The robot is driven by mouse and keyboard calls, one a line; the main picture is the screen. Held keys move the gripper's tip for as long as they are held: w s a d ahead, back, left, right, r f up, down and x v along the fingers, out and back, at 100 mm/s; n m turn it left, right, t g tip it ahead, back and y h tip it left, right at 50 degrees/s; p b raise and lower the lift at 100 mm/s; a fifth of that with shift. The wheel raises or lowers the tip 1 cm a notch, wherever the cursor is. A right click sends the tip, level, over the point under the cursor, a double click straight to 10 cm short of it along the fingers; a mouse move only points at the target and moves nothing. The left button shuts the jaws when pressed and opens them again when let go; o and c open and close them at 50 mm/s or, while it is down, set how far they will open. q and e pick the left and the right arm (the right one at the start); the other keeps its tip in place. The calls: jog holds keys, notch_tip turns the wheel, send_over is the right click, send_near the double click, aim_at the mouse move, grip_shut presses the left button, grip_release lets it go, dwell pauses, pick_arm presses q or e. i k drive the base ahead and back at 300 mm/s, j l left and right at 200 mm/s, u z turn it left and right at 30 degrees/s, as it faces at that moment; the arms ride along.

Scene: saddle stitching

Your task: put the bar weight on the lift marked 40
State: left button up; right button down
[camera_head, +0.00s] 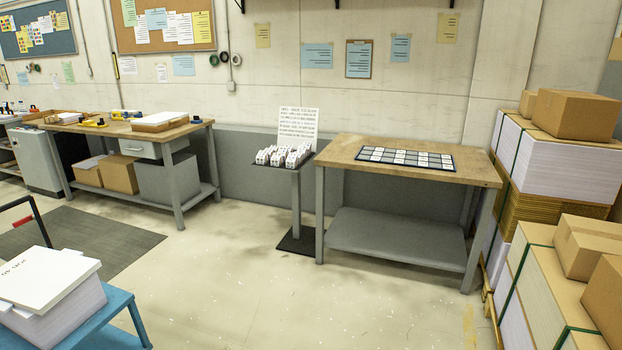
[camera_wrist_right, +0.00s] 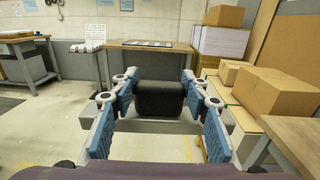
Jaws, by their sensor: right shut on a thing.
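In the right wrist view my right gripper (camera_wrist_right: 160,100) is shut on a black block with rounded edges (camera_wrist_right: 160,98), which looks like the bar weight. The block is held between the blue finger pads, clear of any surface. In the head view a blue lift or cart (camera_head: 122,303) stands at the lower left with a thick paper stack (camera_head: 62,312) on it. The stack's top sheet (camera_head: 45,275) bears slanted handwriting that I cannot read for certain. Neither gripper shows in the head view.
A wooden table (camera_head: 345,160) with a dark grid mat (camera_head: 405,158) stands ahead, beside a small stand of white blocks (camera_head: 283,157). A workbench (camera_head: 180,132) is at the back left. Cartons and paper stacks (camera_head: 575,115) fill the right. The middle floor is clear.

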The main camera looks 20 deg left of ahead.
aim_at(33, 279)
jog(key=i+u, duration=0.45)
jog(key=i+l+u, duration=0.15)
jog(key=i+u, duration=0.35)
jog(key=i+j+u, duration=0.15)
jog(key=i+u, duration=0.6)
jog(key=i+l+u, duration=0.1)
jog(key=i+u, duration=0.3)
jog(key=i+l+u, duration=0.15)
jog(key=i+u, duration=0.3)
jog(key=i, duration=0.5)
jog(key=u, duration=0.85)
